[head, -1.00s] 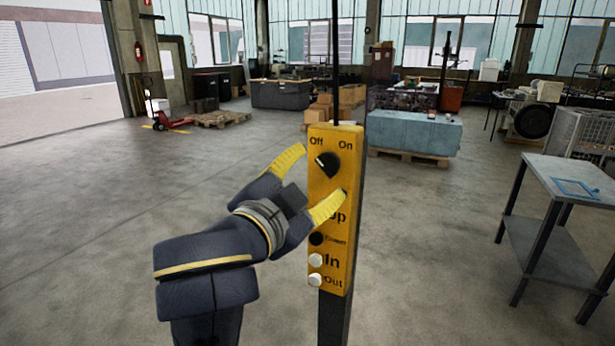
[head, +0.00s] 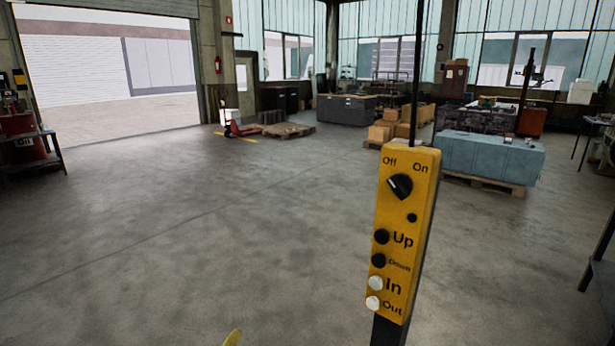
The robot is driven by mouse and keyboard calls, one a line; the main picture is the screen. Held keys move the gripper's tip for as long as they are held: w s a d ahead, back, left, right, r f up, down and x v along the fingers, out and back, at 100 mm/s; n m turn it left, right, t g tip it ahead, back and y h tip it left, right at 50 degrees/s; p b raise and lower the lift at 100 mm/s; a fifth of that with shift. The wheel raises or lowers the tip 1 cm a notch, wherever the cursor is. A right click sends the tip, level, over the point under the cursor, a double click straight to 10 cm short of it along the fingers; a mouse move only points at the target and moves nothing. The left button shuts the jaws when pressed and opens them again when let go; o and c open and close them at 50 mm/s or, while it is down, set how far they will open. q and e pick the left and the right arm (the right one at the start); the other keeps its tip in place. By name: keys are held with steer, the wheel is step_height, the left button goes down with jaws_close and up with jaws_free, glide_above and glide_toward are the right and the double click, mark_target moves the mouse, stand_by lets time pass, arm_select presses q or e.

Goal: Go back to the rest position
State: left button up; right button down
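A yellow control box (head: 407,235) stands upright on a dark post, right of centre in the head view. It has a black rotary knob (head: 400,186) between the words Off and On; which one it points to is too small to tell firmly. Below are black Up and Down buttons and white In and Out buttons. Only a yellow fingertip (head: 233,338) of my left gripper shows at the bottom edge, left of and apart from the box. The rest of that gripper is out of frame, so its opening is hidden. My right gripper is not in view.
Open grey floor (head: 180,240) fills the left and middle. A red pallet jack (head: 238,128) and a pallet (head: 288,130) stand further back. A blue crate (head: 488,158) on a pallet is behind the box. A red barrel (head: 22,137) is at the far left.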

arm_select(q)
steer(key=s+a+f+g+y, duration=0.5)
steer(key=s+a+f, duration=1.2)
steer(key=s+a, duration=0.3)
steer(key=s+d+f+n+g+h, duration=0.15)
steer(key=d+f, duration=0.25)
steer(key=f, duration=1.2)
steer(key=s+d+f+g+h, duration=0.1)
steer(key=s+d+f, duration=0.2)
steer(key=f, duration=1.3)
steer(key=s+f+n+g+h, duration=0.1)
steer(key=s+f+n+g, duration=0.1)
steer(key=s+f, duration=1.7)
steer(key=shift+s+f+g+h, duration=0.2)
steer(key=shift+s+g+h, duration=0.2)
steer(key=shift+s, duration=0.55)
steer(key=shift+n, duration=0.25)
